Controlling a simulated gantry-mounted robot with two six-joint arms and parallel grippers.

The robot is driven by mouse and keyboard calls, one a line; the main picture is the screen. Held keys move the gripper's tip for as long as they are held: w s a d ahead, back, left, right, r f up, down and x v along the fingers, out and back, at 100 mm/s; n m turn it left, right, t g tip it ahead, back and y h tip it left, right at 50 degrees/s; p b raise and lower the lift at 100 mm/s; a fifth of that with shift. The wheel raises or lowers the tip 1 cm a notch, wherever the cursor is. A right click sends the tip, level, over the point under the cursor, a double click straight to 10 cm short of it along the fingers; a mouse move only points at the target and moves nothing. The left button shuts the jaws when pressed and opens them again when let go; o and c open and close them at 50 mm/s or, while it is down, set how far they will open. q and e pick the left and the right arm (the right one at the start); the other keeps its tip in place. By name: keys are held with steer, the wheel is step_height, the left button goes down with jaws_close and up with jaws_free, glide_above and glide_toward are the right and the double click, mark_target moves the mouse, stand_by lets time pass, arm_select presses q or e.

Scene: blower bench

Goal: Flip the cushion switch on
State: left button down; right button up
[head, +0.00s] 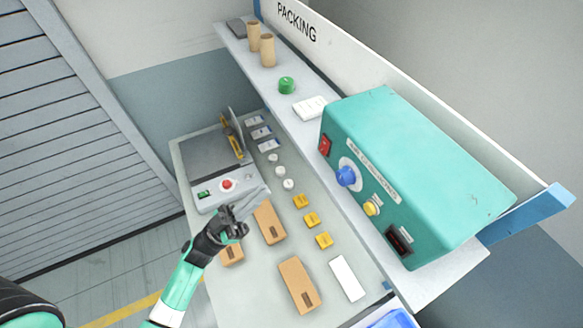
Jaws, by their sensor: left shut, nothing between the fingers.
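A teal box-shaped machine (425,165) stands on the raised shelf at right, with a label too small to read surely. Its front panel carries a red rocker switch (325,145), a blue knob (346,176), a yellow button (371,208) and a dark slot (399,239). I cannot tell the rocker's position. My left gripper (258,194) is shut and empty over the bench, left of and below this panel, apart from the switch. It is beside a grey unit (209,195) with a red button (227,184) and a green switch (203,194). My right gripper is out of view.
The bench holds brown boxes (299,284), yellow blocks (312,220), white round pieces (280,171) and a white card (347,278). The shelf (299,130) carries cardboard tubes (267,50), a green round item (286,85) and a white block (310,107). The PACKING board (340,60) rises behind.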

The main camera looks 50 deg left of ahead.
arm_select(q)
steer(key=p, duration=0.3)
glide_toward(323, 146)
step_height(323, 146, up, 4)
steer(key=w, duration=0.4)
steer(key=shift+w+d+f, duration=0.25)
steer(key=shift+d+f, duration=0.1)
steer(key=shift+f, duration=0.05)
